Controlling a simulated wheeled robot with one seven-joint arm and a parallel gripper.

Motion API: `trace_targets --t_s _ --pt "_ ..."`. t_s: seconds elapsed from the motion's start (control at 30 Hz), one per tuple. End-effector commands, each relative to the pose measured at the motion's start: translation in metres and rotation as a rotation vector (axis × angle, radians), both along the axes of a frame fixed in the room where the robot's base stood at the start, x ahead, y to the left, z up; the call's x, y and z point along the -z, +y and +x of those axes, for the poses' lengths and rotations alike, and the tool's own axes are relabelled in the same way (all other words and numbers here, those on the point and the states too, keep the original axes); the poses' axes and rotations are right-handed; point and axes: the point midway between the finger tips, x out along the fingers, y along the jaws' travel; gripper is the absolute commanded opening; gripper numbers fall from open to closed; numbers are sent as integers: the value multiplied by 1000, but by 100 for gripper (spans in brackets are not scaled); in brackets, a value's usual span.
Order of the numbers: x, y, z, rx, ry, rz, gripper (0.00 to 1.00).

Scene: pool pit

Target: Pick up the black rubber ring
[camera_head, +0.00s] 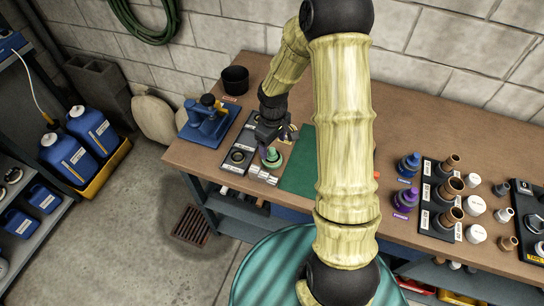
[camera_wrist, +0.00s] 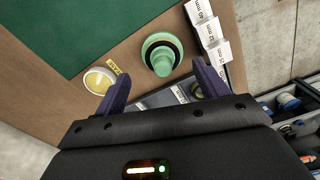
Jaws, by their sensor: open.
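A green stepped piece (camera_wrist: 161,62) stands at the bench edge in the wrist view, seen from above. A black ring (camera_wrist: 178,46) shows as a dark band around it, partly hidden by its upper part. The green piece also shows in the head view (camera_head: 272,158), right under my gripper (camera_head: 271,143). In the wrist view, my gripper (camera_wrist: 161,72) is open. Its two dark purple fingers point toward the green piece, one on each side of its lower end in the picture. Nothing is between the fingertips that I can tell as held.
A green mat (camera_head: 299,165) lies to the right in the head view; black trays with rings (camera_head: 238,157) and a blue tool (camera_head: 207,118) are left.

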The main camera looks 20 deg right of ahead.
Motion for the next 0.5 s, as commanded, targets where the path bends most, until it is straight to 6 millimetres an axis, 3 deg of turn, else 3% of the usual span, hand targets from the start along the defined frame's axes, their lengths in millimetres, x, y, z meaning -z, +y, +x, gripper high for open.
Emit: trace_targets --t_s 0.3,0.5 --pt "39 4 -2 -2 4 0 73" --pt "49 4 -1 -1 0 0 73"
